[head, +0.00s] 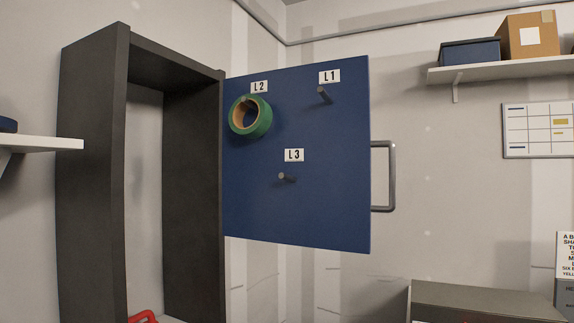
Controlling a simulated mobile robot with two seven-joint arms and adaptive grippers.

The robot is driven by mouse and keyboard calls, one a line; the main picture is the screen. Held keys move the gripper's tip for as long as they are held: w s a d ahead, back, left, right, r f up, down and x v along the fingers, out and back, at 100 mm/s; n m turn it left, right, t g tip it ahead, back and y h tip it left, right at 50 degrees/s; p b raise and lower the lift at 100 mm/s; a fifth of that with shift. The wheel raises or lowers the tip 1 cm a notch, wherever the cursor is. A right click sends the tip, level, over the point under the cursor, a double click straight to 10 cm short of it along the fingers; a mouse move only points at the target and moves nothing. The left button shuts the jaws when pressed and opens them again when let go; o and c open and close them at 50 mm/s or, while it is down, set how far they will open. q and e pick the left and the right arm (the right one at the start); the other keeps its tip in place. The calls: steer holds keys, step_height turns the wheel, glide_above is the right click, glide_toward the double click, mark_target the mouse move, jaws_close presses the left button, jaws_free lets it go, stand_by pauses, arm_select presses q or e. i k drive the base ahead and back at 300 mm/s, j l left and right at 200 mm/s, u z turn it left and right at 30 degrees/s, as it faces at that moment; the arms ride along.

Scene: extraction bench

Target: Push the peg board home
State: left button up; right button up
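The peg board (300,215) is a dark blue panel in the middle of the head view. It stands out to the right of a tall dark grey open frame (92,180), meeting it along the frame's right upright. A grey bar handle (390,177) sticks out past the board's right edge. The board carries three pegs labelled L1 (323,94), L2 and L3 (287,177). A green tape roll (262,123) with a tan core hangs at L2; the pegs at L1 and L3 are bare. Neither of my grippers is in view.
A white shelf (40,143) juts in at the left. A wall shelf (500,72) at upper right holds a blue box (470,52) and a cardboard box (527,35). A grey cabinet top (475,300) is at lower right. A red object (143,317) shows at the frame's bottom.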

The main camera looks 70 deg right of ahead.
mark_target(306, 181)
steer(key=z, duration=2.7)
